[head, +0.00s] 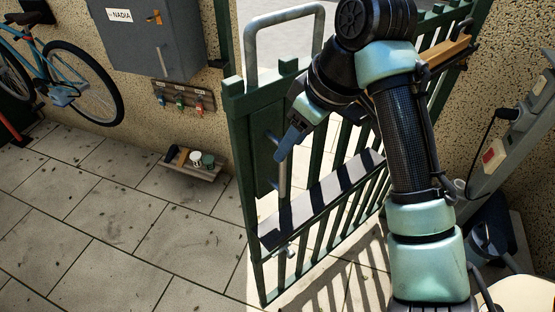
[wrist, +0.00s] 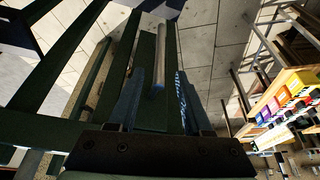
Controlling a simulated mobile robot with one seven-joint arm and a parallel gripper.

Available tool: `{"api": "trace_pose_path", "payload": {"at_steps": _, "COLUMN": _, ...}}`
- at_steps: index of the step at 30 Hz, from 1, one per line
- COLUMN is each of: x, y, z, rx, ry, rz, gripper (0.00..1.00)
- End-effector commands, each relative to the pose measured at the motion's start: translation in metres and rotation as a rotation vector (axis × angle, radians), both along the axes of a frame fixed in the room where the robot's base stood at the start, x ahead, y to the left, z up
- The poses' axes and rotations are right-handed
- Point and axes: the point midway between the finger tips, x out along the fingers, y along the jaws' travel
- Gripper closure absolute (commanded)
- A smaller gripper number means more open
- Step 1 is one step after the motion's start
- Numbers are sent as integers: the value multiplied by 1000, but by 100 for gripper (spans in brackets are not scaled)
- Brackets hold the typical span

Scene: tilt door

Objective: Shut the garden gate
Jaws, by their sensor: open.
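The dark green slatted garden gate (head: 262,135) stands at an angle in the head view, its free left edge swung out from the green post (head: 223,35). A grey vertical pull bar (head: 283,178) is on its left end. My gripper (head: 288,145) is at the upper part of this bar. In the wrist view, my gripper (wrist: 158,78) is open, with one blue finger on each side of the grey bar (wrist: 160,50). I cannot tell whether either finger touches it. My arm hides part of the gate's right side.
A grey box (head: 150,38) hangs on the wall, above hooks with keys (head: 183,102). A low tray (head: 195,165) with small items and a blue bicycle (head: 60,75) are at the left. The paving left of the gate is clear.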

Motion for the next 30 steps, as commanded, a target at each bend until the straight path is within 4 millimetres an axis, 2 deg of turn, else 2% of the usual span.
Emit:
{"api": "trace_pose_path", "payload": {"at_steps": 6, "x": 10, "y": 14, "z": -42, "rx": 1, "ry": 3, "rz": -1, "gripper": 50}}
{"api": "trace_pose_path", "payload": {"at_steps": 12, "x": 17, "y": 23, "z": -68, "rx": -1, "ry": 1, "rz": -1, "gripper": 50}}
{"api": "trace_pose_path", "payload": {"at_steps": 18, "x": 19, "y": 26, "z": -78, "rx": 0, "ry": 0, "rz": -1, "gripper": 50}}
{"api": "trace_pose_path", "payload": {"at_steps": 25, "x": 20, "y": 26, "z": -79, "rx": 0, "ry": -2, "rz": -1, "gripper": 50}}
{"api": "trace_pose_path", "payload": {"at_steps": 26, "x": 19, "y": 26, "z": -79, "rx": 0, "ry": -2, "rz": -1, "gripper": 54}}
{"api": "trace_pose_path", "payload": {"at_steps": 30, "x": 20, "y": 26, "z": -79, "rx": 0, "ry": -2, "rz": -1, "gripper": 79}}
